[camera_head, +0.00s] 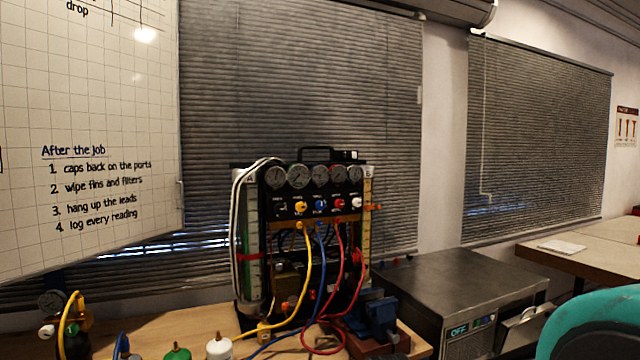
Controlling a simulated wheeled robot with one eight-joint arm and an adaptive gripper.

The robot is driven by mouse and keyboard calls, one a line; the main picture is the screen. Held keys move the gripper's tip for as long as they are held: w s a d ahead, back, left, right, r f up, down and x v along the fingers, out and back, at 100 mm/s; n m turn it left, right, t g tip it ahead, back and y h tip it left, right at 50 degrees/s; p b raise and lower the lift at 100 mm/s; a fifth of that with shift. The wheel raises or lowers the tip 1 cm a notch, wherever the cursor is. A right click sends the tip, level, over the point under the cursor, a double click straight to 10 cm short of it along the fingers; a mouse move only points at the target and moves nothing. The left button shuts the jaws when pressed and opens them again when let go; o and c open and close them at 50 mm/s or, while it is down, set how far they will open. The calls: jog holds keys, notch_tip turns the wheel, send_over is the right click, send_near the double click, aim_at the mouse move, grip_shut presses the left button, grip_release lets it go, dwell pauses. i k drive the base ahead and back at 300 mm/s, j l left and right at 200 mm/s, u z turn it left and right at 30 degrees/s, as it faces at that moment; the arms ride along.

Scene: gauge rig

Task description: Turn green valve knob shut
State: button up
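The gauge rig (300,240) stands upright on the wooden bench, with a row of several round gauges along its top. Below them its panel carries a yellow knob (300,207), a blue knob (320,205), a red knob (339,203) and a white knob (356,202). I see no clearly green knob on this panel. A green-topped item (178,352) shows at the bottom edge, cut off by the frame; I cannot tell whether it is the valve knob. My gripper is not in view.
Yellow, blue and red hoses hang from the rig onto the bench (150,338). A white-topped bottle (219,347) and a gauge fitting with a yellow hose (70,315) stand left. A blue vise (382,318) and a metal-topped unit (455,280) are right. A teal chair back (595,322) is lower right.

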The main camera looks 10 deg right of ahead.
aim_at(72, 330)
jog(key=u, duration=1.5)
